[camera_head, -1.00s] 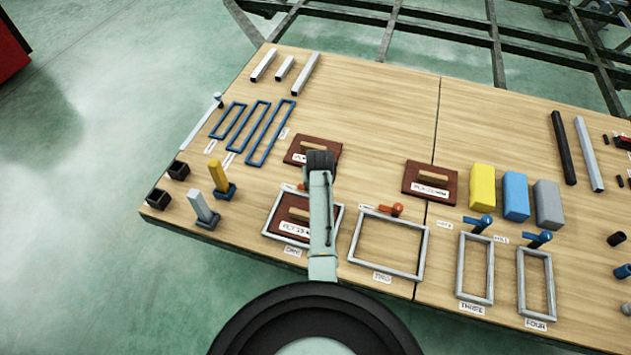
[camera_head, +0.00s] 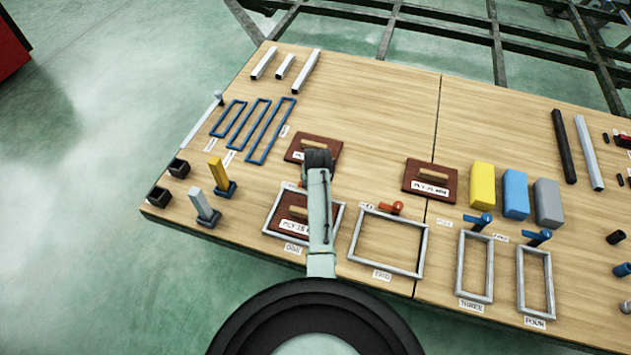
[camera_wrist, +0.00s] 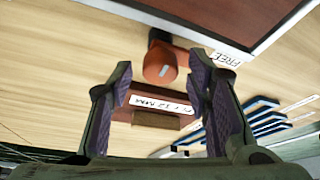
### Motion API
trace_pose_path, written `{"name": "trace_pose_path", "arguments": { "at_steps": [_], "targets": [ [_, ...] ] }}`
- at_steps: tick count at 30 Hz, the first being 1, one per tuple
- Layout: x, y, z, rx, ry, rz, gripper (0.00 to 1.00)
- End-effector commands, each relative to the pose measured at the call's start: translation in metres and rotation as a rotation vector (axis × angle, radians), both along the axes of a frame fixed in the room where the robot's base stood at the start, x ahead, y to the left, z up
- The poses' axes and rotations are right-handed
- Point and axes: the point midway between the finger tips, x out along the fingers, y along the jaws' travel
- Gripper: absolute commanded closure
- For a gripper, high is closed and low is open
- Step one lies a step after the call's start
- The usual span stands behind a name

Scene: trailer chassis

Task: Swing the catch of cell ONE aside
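Cell ONE is a grey frame (camera_head: 271,214) at the front left of the bench, with a dark red board (camera_head: 289,221) with a wooden grip inside. My arm crosses its right part and hides its catch in the head view. In the wrist view an orange-red catch (camera_wrist: 160,64) with a dark pivot end lies beyond and between my fingertips, beside a "FREE" label (camera_wrist: 228,58) and the frame's corner (camera_wrist: 262,45). My gripper (camera_wrist: 163,88) is open and empty. I cannot tell whether a finger touches the catch.
Cell TWO (camera_head: 424,250) with its red catch (camera_head: 397,208) is to the right. Cells THREE (camera_head: 461,265) and FOUR (camera_head: 520,282) have blue catches. Another dark red board (camera_head: 327,148) lies behind my gripper. Blue frames (camera_head: 262,146) lie to the left.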

Motion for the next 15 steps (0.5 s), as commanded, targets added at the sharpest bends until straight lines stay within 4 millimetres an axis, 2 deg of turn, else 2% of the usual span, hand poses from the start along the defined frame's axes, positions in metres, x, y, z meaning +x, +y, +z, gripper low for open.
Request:
{"name": "trace_pose_path", "arguments": {
  "at_steps": [9,15],
  "targets": [
    [-0.001,0.0,0.002,0.0,-0.001,0.001,0.54],
    [-0.01,-0.001,0.027,0.0,-0.004,0.0,0.54]
  ]
}}
